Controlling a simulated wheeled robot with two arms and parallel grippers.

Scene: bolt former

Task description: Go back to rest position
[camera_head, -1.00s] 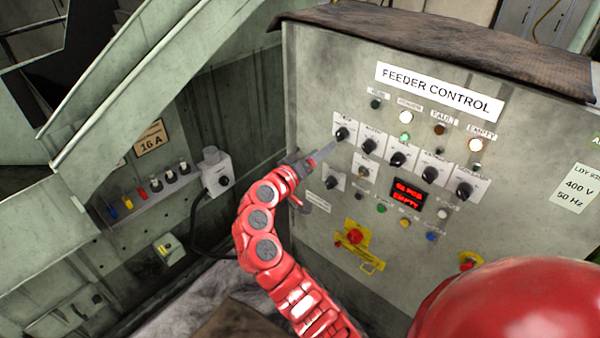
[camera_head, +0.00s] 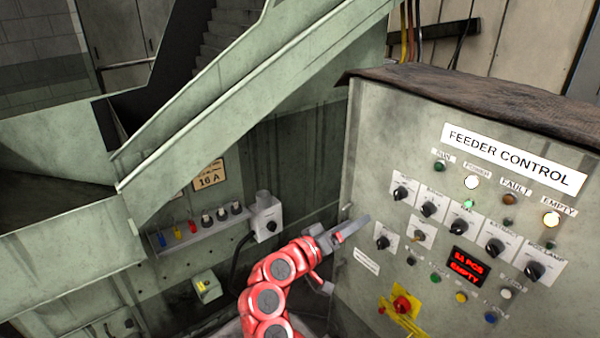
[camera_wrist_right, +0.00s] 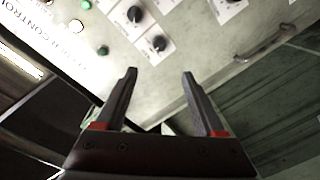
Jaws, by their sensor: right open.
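My right gripper (camera_head: 352,228) is in front of the left edge of the feeder control panel (camera_head: 375,165), below and left of the top-left black knob (camera_head: 400,193). In the right wrist view its two fingers (camera_wrist_right: 160,85) stand apart with nothing between them. The panel's knobs (camera_wrist_right: 158,43) show beyond the fingertips, apart from them. My red right arm (camera_head: 268,298) rises from the bottom of the head view. My left gripper is not in view.
The red display (camera_head: 466,267) reads as empty, and the EMPTY lamp (camera_head: 551,219) is lit. A red emergency button (camera_head: 402,304) on yellow sits low on the panel. A grey socket box (camera_head: 266,216) and green machine wall stand left of my arm. A metal handle (camera_wrist_right: 265,45) shows in the wrist view.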

